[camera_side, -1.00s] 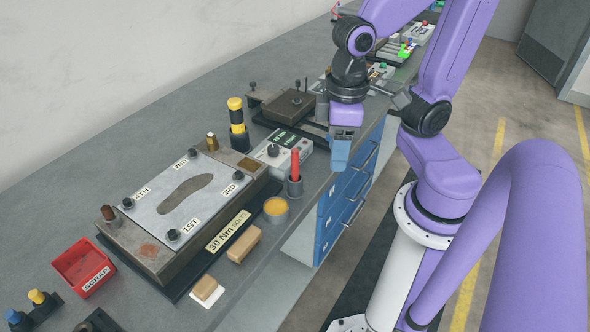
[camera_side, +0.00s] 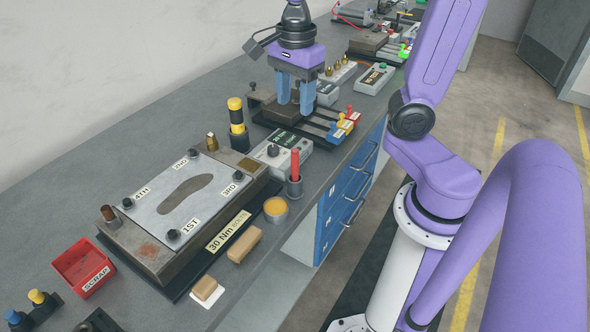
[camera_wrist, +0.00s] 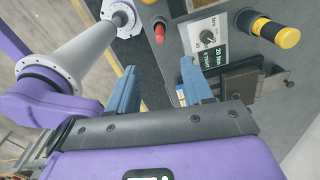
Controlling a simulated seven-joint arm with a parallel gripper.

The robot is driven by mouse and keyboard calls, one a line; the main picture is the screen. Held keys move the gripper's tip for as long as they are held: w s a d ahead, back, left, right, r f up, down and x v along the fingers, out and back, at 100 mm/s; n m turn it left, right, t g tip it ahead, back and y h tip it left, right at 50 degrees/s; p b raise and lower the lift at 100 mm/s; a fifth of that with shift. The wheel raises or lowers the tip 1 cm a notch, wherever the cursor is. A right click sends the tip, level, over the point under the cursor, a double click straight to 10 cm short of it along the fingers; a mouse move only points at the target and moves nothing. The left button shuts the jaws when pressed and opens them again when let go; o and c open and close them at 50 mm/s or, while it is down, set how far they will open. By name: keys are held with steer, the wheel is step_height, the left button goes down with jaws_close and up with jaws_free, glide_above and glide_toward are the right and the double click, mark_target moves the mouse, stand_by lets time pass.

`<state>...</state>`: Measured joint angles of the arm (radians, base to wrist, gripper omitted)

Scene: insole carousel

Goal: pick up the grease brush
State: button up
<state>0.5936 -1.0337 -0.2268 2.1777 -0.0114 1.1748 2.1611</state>
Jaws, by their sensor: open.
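A red-handled tool (camera_side: 295,163) stands upright in a small grey cup (camera_side: 295,187) near the bench's front edge, beside an open pot of orange-yellow paste (camera_side: 276,207). It looks like the grease brush; its lower end is hidden in the cup. The red handle (camera_wrist: 159,33) shows at the top of the wrist view, beyond my fingertips. My gripper (camera_side: 295,107) is open and empty, with its blue fingers pointing down over a dark block farther along the bench. In the wrist view my gripper (camera_wrist: 160,66) has a clear gap between its fingers.
A clamped insole plate (camera_side: 185,200), a red scrap bin (camera_side: 83,268) and tan blocks (camera_side: 245,244) lie nearer the camera. Small red, yellow and blue pieces (camera_side: 342,124) lie right of my gripper.

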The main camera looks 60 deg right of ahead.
glide_above(295, 181)
steer(key=f, duration=1.7)
steer(key=shift+w+d+f, duration=0.15)
steer(key=shift+d+f, duration=0.05)
steer(key=shift+d, duration=0.15)
jaws_close()
